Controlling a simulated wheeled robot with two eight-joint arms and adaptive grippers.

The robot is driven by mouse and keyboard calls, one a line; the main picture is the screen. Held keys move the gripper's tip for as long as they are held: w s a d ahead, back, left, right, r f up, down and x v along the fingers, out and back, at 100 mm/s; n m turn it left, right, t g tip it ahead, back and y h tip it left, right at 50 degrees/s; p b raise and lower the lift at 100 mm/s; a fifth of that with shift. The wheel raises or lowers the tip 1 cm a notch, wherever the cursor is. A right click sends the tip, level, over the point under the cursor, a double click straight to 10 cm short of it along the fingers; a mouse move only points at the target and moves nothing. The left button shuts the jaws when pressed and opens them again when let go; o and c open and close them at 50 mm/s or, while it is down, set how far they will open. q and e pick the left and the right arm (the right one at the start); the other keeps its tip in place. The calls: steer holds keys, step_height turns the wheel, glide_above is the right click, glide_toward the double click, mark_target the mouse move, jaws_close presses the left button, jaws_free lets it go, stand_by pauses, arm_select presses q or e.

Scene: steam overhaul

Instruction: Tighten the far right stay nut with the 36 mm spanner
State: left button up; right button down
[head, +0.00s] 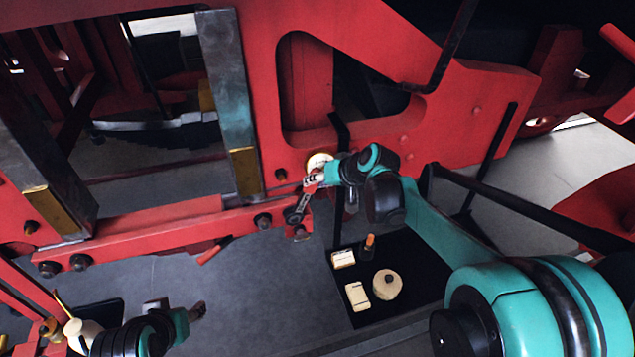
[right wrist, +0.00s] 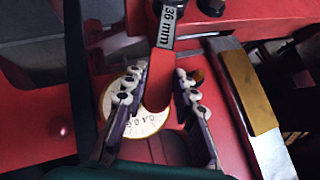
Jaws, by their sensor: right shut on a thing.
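The 36 mm spanner (right wrist: 166,28) has a dark shank labelled "36 mm" and a red handle. My right gripper (head: 314,180) is shut on that handle; its fingers lie on both sides of it in the right wrist view (right wrist: 160,98). In the head view the spanner (head: 304,203) slants down to the left, its dark head at the right end of the red stay bar (head: 180,231). The far right stay nut is covered by or close to the spanner head; I cannot tell whether it is seated. Another dark nut (head: 263,220) is just left. My left gripper (head: 190,312) shows partly at lower left, its fingers unclear.
A white round dial (head: 319,161) sits behind my right gripper. Red frame plates and dark upright bars surround the bar. Grey floor lies open below.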

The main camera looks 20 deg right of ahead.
steer(key=shift+d+f+m+y+b, duration=0.15)
steer(key=shift+d+f+y+b, duration=0.15)
steer(key=shift+d+b, duration=0.25)
steer(key=shift+d+f+m+y+b, duration=0.15)
steer(key=shift+d+y+b, duration=0.15)
steer(key=shift+d+b, duration=0.15)
steer(key=shift+d+f+m+y+b, duration=0.3)
steer(key=shift+d+f+y+b, duration=0.45)
steer(key=shift+b, duration=0.5)
steer(key=shift+r, duration=0.2)
